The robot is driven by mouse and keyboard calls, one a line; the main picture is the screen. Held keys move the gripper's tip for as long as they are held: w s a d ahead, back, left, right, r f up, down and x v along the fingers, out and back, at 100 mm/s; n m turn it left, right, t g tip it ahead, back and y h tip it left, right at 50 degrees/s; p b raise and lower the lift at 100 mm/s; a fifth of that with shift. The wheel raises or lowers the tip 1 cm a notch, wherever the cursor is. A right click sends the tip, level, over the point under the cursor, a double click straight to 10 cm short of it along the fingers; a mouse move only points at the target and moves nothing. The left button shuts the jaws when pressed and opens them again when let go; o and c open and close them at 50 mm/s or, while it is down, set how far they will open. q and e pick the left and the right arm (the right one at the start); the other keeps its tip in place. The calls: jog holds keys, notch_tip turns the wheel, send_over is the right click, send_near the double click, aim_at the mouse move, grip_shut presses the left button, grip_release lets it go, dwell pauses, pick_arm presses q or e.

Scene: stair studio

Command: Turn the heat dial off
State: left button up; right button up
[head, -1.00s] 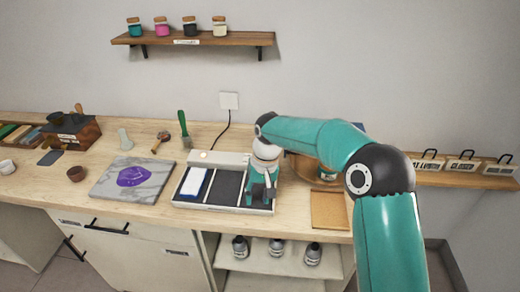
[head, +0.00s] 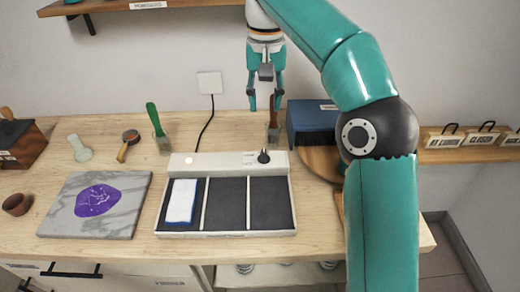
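The heat dial (head: 263,157) is a small black knob at the right end of the white control strip of the warming tray (head: 225,234). A round light (head: 188,160) glows pale at the left end of that strip. My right gripper (head: 265,106) hangs pointing down above and behind the dial. Its two fingers are apart with nothing seen between them, and it does not touch the dial. The dial's mark is too small to read. My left gripper is not in view.
A white and blue block (head: 181,202) lies in the tray's left compartment. A marble slab (head: 60,215) with a purple patch is left of the tray. A brush (head: 275,128) and blue box (head: 312,122) stand behind the dial to the right. A black cord (head: 205,128) runs to the wall outlet.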

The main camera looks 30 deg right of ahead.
aim_at(265, 155)
notch_tip(265, 155, down, 15)
jog(key=b, duration=0.5)
jog(key=shift+r, duration=0.2)
jog(key=shift+s+f, duration=0.1)
jog(key=shift+f, duration=0.45)
jog(key=shift+c, duration=0.3)
grip_shut()
jog(key=shift+d, duration=0.1)
